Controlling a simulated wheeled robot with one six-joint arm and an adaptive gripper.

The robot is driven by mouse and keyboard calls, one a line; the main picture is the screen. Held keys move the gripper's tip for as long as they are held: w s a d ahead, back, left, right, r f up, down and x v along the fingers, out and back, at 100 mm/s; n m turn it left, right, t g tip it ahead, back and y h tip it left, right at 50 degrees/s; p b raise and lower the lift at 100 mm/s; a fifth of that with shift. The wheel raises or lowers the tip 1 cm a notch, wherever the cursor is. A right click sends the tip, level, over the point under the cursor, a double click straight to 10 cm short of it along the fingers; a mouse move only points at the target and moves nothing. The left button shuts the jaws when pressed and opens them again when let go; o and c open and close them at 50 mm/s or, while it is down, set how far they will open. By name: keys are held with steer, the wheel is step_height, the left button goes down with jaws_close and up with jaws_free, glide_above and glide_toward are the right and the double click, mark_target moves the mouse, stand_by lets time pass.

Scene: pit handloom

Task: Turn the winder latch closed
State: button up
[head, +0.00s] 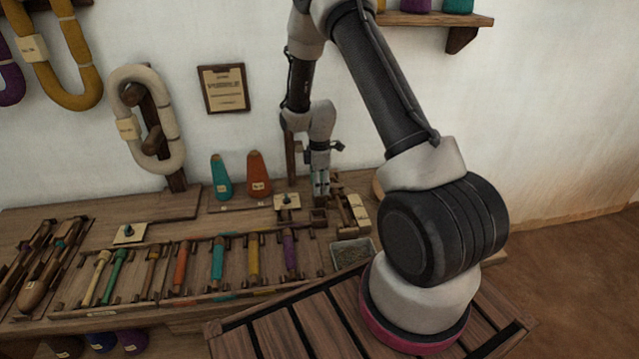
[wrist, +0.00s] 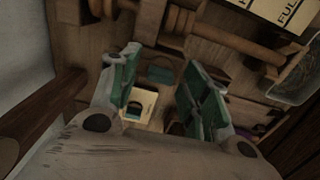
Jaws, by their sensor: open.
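My gripper (head: 321,188) points down over the bench, just left of the wooden winder frame (head: 342,212). In the wrist view my gripper (wrist: 161,70) is open, its two green-padded fingers apart. A small teal piece (wrist: 160,74) and a cream plate with a dark knob (wrist: 140,104) show between the fingers, below them. I see nothing held. The winder's turned wooden spindle (wrist: 215,32) lies beyond the fingertips. I cannot tell for sure which part is the latch, or whether it is turned closed.
A cream plate with a knob (head: 287,202) sits left of my gripper. Teal (head: 221,178) and orange (head: 259,175) cones stand behind it. A grey tray (head: 353,251) lies in front on the right. A rack of coloured bobbins (head: 217,260) fills the bench front.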

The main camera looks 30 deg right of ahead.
steer(key=c, duration=1)
steer(key=m, duration=0.4)
steer(key=shift+m, duration=0.4)
steer(key=m, duration=0.4)
steer(key=shift+m, duration=0.3)
steer(key=m, duration=0.4)
steer(key=shift+m, duration=2.2)
